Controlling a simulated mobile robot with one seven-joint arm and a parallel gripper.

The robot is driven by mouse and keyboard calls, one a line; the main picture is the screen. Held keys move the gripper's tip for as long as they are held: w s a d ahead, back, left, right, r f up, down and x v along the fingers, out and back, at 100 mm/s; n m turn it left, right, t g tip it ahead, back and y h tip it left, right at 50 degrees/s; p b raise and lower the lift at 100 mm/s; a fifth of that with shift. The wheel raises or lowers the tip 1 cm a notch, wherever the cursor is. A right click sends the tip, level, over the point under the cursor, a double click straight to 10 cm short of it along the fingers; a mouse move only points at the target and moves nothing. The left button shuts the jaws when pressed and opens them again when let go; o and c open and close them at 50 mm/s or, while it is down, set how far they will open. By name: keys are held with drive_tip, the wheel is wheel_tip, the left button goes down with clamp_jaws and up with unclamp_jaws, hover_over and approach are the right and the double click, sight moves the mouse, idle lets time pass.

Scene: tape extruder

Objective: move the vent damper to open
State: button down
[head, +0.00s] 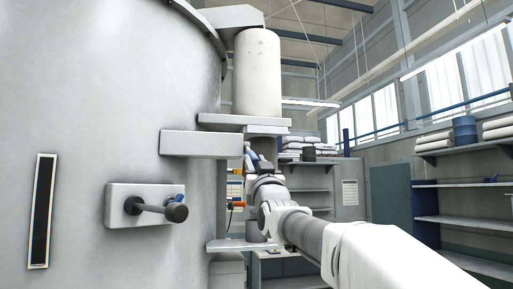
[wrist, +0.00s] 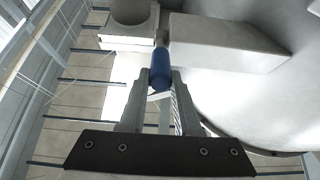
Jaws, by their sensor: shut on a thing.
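A blue handle (wrist: 160,72) sits between the two fingertips of my gripper (wrist: 160,82) in the wrist view. My gripper is shut on it. The handle joins a short grey stem beside a grey box-like bracket. In the head view my gripper (head: 252,162) is just below the bracket (head: 200,144) on the tank's side, under the pale cylinder. There the handle is mostly hidden by my gripper and wrist. No label shows which part is the vent damper, and I cannot tell its position.
The large grey tank (head: 110,80) fills the left. A plate on it carries a lever with a black knob (head: 176,212) and a small blue part. A pale cylinder (head: 257,75) stands on a ledge above my gripper. Shelves (head: 455,220) stand at the right.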

drive_tip(key=shift+w+a+f+b, duration=0.15)
drive_tip(key=shift+w+f+b, duration=0.25)
drive_tip(key=shift+f, duration=0.35)
drive_tip(key=shift+w+a+f+b, duration=0.1)
drive_tip(key=shift+w+f+b, duration=0.25)
drive_tip(key=shift+f, duration=0.45)
drive_tip(key=w+f, duration=0.1)
drive_tip(key=w+f+b, duration=0.1)
drive_tip(key=shift+w+a+f, duration=0.25)
drive_tip(key=shift+a+f, duration=0.05)
drive_tip(key=shift+a, duration=0.05)
drive_tip(key=shift+r, duration=0.1)
drive_tip(key=shift+w, duration=0.15)
drive_tip(key=c, duration=0.6)
unclamp_jaws()
drive_tip(key=shift+w+a, duration=0.1)
drive_tip(key=shift+w, duration=0.05)
drive_tip(key=shift+o, duration=0.3)
drive_tip(key=shift+f, duration=0.2)
